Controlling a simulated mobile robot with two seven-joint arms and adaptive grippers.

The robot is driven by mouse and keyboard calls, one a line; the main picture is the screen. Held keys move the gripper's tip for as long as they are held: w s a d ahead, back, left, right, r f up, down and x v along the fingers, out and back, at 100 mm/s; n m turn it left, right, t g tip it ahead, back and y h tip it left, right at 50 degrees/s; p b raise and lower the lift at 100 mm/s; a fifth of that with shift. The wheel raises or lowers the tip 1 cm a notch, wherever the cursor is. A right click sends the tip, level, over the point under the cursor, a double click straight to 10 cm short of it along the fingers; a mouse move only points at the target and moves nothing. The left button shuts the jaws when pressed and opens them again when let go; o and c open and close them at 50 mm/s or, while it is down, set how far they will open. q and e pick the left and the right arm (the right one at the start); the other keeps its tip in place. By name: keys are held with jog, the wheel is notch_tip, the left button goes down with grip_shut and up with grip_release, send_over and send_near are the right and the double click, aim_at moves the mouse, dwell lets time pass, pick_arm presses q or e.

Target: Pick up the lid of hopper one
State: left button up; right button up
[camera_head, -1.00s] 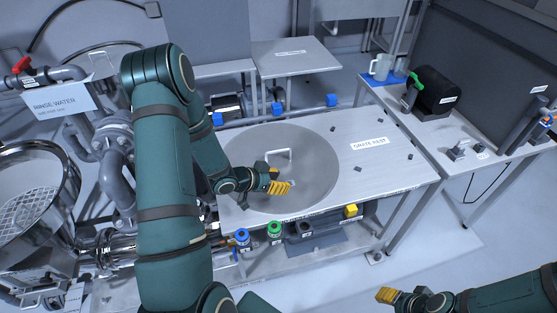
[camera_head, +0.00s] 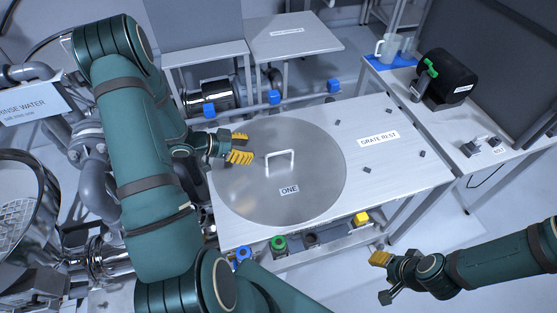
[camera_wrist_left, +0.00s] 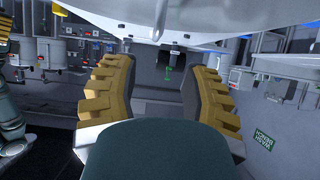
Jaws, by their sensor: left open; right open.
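The lid of hopper one (camera_head: 255,200) is a large round grey metal disc lying flat on the steel table. It carries a white upright loop handle (camera_head: 281,162) and a label reading ONE. My left gripper (camera_head: 243,148) has yellow fingers and is open above the lid's upper left part, a little left of the handle and apart from it. In the left wrist view its two yellow fingers (camera_wrist_left: 157,95) stand wide apart with nothing between them, and a pale surface shows along the top. My right gripper (camera_head: 380,275) is open and empty at the lower right, off the table.
The table's right part, labelled GRATE REST (camera_head: 380,138), is bare except for several small dark blocks. A side bench at right holds cups (camera_head: 388,47) and a black device (camera_head: 445,78). Pipes and a steel vessel (camera_head: 18,205) stand at left. Coloured fittings (camera_head: 278,243) sit below the front edge.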

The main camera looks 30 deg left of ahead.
aim_at(280, 152)
pick_arm(q)
jog(key=x, duration=0.6)
jog(key=shift+w+d+f, duration=0.15)
jog(key=shift+d+b+x, duration=0.25)
jog(key=shift+b+x, duration=0.25)
jog(key=shift+x, duration=2.25)
grip_shut()
jog(key=shift+r, duration=0.25)
